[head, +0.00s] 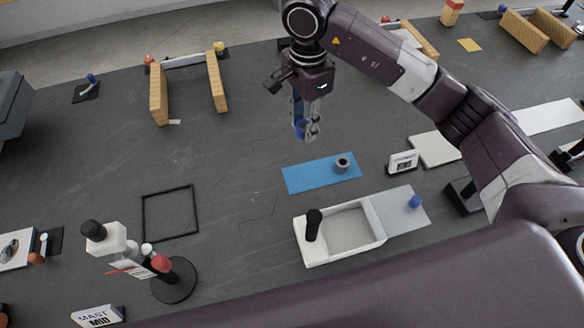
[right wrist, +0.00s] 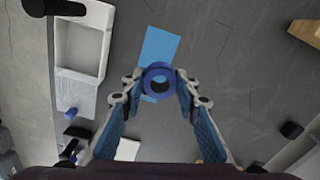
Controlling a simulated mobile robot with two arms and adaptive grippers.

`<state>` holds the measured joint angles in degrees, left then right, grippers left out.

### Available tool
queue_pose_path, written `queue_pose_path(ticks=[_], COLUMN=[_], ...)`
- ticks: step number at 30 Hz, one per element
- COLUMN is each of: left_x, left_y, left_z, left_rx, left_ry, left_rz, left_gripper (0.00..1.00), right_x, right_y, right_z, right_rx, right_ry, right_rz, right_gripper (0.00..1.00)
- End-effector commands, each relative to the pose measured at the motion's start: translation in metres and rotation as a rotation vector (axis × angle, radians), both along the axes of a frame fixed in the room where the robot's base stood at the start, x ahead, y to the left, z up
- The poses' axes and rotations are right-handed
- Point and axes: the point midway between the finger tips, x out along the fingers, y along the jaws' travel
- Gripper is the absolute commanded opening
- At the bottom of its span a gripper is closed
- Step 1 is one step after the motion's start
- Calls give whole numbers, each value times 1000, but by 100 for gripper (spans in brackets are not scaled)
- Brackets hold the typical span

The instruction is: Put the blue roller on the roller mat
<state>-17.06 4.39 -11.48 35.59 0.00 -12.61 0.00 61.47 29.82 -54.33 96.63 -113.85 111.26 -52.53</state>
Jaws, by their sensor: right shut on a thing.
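My right gripper (head: 306,134) points down above the dark table, behind the blue roller mat (head: 300,178) in the head view. It is shut on the blue roller (head: 299,130), which is partly hidden by the fingers there. In the right wrist view, the blue roller (right wrist: 148,72) shows as a ring with a dark hole between the two fingertips (right wrist: 158,80). The blue mat (right wrist: 160,46) lies below and partly behind it. A small grey roller (head: 342,164) stands on the right part of the mat in the head view. My left gripper is not in view.
A white tray (head: 318,253) with a black-topped handle (head: 313,222) stands in front of the mat. A small label stand (head: 403,162) is right of the mat. A black square frame (head: 169,213) lies to the left. The table between frame and mat is clear.

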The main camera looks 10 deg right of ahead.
Motion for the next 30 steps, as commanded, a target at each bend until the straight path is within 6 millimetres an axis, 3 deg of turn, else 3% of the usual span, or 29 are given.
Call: queue_pose_path(ticks=[15,30], left_x=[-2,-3], left_y=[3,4], left_z=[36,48], left_rx=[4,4], left_ry=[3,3], left_rz=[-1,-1], left_gripper=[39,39], right_x=[-2,-1], right_y=[0,0], right_z=[-126,-186], right_rx=[-1,-1], right_ry=[7,3], right_rz=[-1,0], right_gripper=[3,3])
